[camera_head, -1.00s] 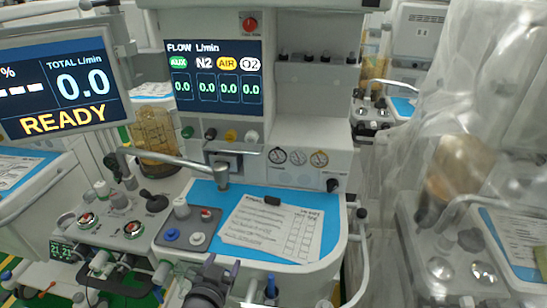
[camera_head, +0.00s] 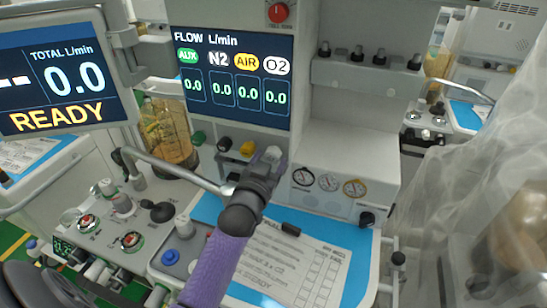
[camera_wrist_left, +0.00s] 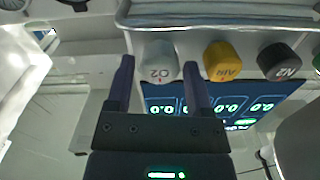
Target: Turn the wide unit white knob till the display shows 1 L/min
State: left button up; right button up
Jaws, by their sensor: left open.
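The wide unit's white knob, marked O2 (camera_wrist_left: 160,54), shows upright-side-down lettering in the left wrist view. In the head view the white knob (camera_head: 273,153) is partly hidden by my left gripper (camera_head: 267,160). My left gripper is open, with one finger on each side of the white knob in the left wrist view; I cannot tell whether they touch it. The flow display (camera_head: 232,76) reads 0.0 under AUX, N2, AIR and O2. The total-flow screen (camera_head: 60,75) reads 0.0 L/min and READY. My right gripper is not in view.
The yellow AIR knob (camera_wrist_left: 222,60) and black N2 knob (camera_wrist_left: 280,61) sit beside the white one. A metal arm (camera_head: 180,172) crosses the left of the worktop. A clipboard sheet (camera_head: 290,265) lies below. Gauges (camera_head: 329,182) are to the right.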

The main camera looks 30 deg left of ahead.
pick_arm(q)
jog(key=shift+x, duration=1.1)
jog(key=shift+c, duration=0.3)
grip_shut()
jog(key=n+p, duration=0.2)
jog(key=n, duration=0.1)
jog(key=shift+r+n, duration=0.15)
jog(key=shift+n, duration=0.15)
jog(key=n+p, duration=0.1)
jog(key=n, duration=0.3)
jog(key=shift+n, duration=0.7)
